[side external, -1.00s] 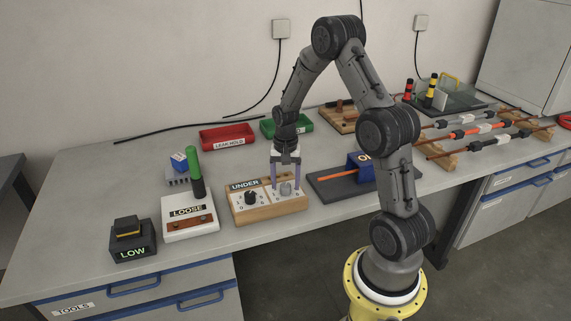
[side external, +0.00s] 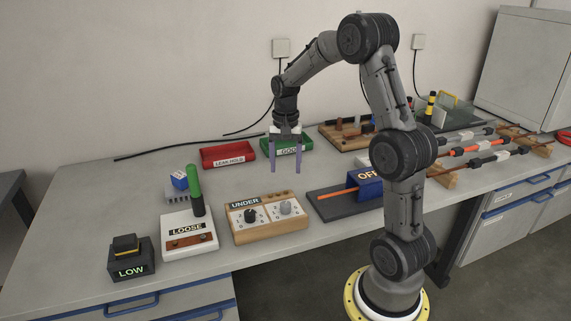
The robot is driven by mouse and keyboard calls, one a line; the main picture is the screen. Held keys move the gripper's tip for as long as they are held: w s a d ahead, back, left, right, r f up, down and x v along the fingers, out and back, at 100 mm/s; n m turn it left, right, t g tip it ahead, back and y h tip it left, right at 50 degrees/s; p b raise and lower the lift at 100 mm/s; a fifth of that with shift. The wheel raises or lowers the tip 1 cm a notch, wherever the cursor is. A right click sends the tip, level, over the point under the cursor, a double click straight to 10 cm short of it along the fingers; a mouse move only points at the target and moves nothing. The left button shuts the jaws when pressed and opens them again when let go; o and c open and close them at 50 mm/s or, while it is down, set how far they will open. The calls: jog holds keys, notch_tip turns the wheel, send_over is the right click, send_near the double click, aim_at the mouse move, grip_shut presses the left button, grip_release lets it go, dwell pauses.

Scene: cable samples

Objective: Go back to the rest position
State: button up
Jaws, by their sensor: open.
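My gripper (side external: 286,168) hangs pointing down above the bench, with its two purple fingers apart and nothing between them. It is above and behind the wooden box labelled UNDER (side external: 262,233), clear of it. In the picture, my gripper overlaps the green tray (side external: 305,148), whose label is partly hidden.
A red LEAK HOLD tray (side external: 228,155) stands at the back. A white LOOSE box (side external: 188,238) with a green-handled lever (side external: 194,183) and a LOW block (side external: 131,262) stand left. A blue OFF block (side external: 367,184) and cable racks (side external: 487,150) stand right.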

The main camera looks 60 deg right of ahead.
jog(key=s+a+r+n+t, duration=0.2)
jog(key=a+r+n, duration=0.1)
jog(key=a+r, duration=0.45)
jog(key=s+a+r+n+t, duration=0.2)
jog(key=a+r, duration=0.4)
jog(key=a, duration=0.2)
jog(key=s+a+f+n, duration=0.1)
jog(key=s+a+n, duration=0.2)
jog(key=s, duration=0.3)
jog(key=s+a+f+n+t, duration=0.1)
jog(key=s+a+f+n, duration=0.1)
jog(key=s+a+n, duration=0.2)
jog(key=s+n, duration=0.2)
jog(key=s, duration=0.1)
jog(key=shift+a+t, duration=0.3)
jog(key=shift+r, duration=0.15)
